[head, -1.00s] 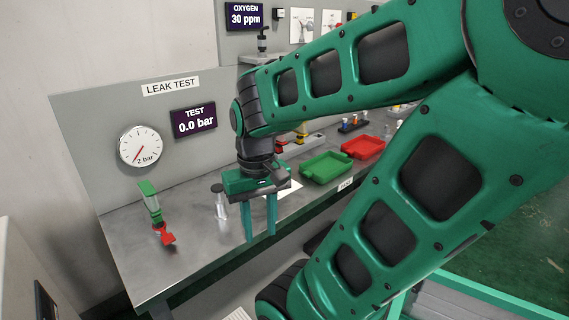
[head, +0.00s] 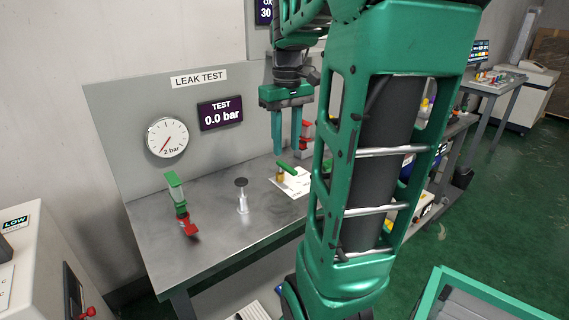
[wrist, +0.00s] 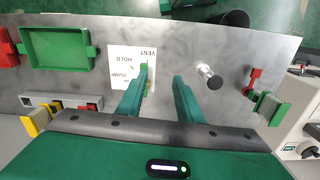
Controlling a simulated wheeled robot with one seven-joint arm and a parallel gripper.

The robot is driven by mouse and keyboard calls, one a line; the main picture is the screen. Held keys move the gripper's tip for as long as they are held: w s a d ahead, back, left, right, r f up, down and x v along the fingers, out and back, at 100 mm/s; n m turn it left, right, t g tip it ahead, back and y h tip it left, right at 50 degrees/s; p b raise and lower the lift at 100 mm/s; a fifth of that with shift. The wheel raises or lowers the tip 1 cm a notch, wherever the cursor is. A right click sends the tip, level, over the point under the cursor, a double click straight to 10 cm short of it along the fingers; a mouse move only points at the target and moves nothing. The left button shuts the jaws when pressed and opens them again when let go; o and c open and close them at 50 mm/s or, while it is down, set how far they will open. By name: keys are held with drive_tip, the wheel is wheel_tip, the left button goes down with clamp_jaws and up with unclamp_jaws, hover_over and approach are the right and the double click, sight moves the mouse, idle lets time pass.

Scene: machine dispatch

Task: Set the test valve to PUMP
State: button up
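The test valve (head: 288,168) has a green lever and a brass-coloured body. It stands on a white card (head: 298,186) on the bench. In the wrist view the card (wrist: 117,62) reads VENT, HOLD and PUMP. There the valve is mostly hidden behind one finger, so I cannot tell which mark its lever points at. My gripper (head: 286,146) points down above the valve in the head view, fingers apart, nothing seen between them. The wrist view shows my gripper's (wrist: 161,78) fingers with bare bench between them. I cannot tell whether a finger touches the lever.
The test display (head: 220,114) reads 0.0 bar beside a round gauge (head: 167,138). A silver post (head: 241,196) and a green-and-red clamp (head: 180,206) stand left of the valve. A green tray (wrist: 55,45) shows in the wrist view. Bench (head: 215,240) between clamp and post is clear.

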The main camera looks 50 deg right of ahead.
drive_tip(key=r, duration=0.2)
hover_over(288, 168)
drive_tip(key=shift+n, duration=0.4)
wheel_tip(288, 168, down, 11)
drive_tip(key=shift+d+r, duration=0.15)
clamp_jaws()
drive_tip(key=shift+a, duration=0.3)
drive_tip(key=shift+d, duration=0.1)
